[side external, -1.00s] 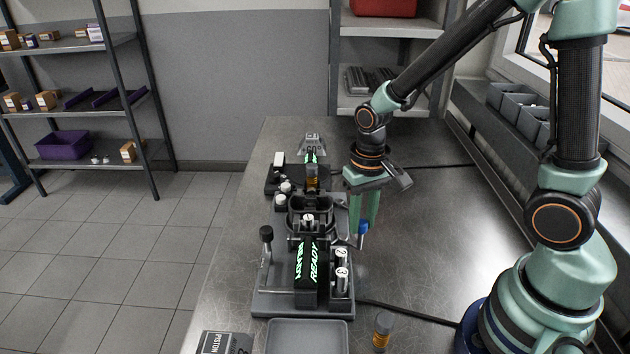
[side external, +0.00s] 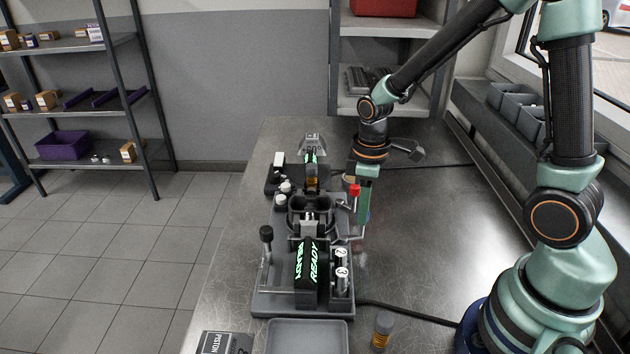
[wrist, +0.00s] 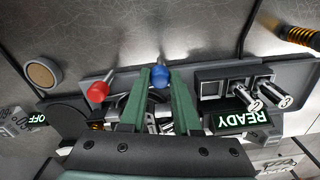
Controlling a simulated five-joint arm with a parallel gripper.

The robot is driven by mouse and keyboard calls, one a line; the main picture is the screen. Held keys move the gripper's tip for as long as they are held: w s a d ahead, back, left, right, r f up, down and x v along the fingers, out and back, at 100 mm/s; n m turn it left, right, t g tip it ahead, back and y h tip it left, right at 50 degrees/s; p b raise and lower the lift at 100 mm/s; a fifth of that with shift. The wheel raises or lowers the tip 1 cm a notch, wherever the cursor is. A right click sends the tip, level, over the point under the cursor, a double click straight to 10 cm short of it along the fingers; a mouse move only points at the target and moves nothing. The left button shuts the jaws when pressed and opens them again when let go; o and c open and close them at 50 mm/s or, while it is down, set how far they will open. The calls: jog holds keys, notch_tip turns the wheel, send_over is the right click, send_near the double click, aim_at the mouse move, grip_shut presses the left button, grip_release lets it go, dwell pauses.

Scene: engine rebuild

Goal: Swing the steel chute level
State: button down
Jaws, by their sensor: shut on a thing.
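My gripper (side external: 364,205) is at the right side of the grey engine fixture (side external: 262,303), with its fingers pointing down. In the wrist view its green fingers (wrist: 153,74) are closed at a blue knob (wrist: 160,79), the grip of a lever. The blue knob is hidden in the side view, where a bent metal rod (side external: 350,238) runs from the fixture towards my fingertips. A grey steel piece (side external: 308,222), which looks like the chute, sits at the middle of the fixture, behind the lit READY block (side external: 313,265). I cannot tell its exact tilt.
A red knob (side external: 354,190) stands close to my gripper and also shows in the wrist view (wrist: 98,91). Two pistons (side external: 341,265) stand at the fixture's right. A grey tray (side external: 307,337) and an orange-banded cylinder (side external: 382,330) are in front.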

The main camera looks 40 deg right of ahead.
jog(key=shift+w+d+n, duration=0.1)
jog(key=shift+w+n, duration=0.2)
jog(key=shift+n, duration=0.55)
jog(key=shift+w+d+n, duration=0.1)
jog(key=shift+w+n, duration=0.2)
jog(key=shift+n, duration=0.6)
jog(key=shift+w+d+n, duration=0.1)
jog(key=shift+w+n, duration=0.2)
jog(key=shift+n, duration=0.55)
jog(key=c, duration=0.6)
grip_release()
notch_tip(320, 180, up, 12)
jog(key=shift+r, duration=0.1)
jog(key=s+r+m+t, duration=0.1)
jog(key=s+m+t, duration=0.1)
jog(key=m, duration=0.2)
jog(key=s+a+r+m+t, duration=0.1)
jog(key=s+r+m, duration=0.1)
jog(key=s+m, duration=0.1)
jog(key=s+a+r+m+t, duration=0.1)
jog(key=s+r+m+t, duration=0.1)
jog(key=m, duration=0.2)
jog(key=shift+s+a+m+t, duration=0.15)
jog(key=shift+s+m+t, duration=0.05)
jog(key=shift+m+t, duration=0.1)
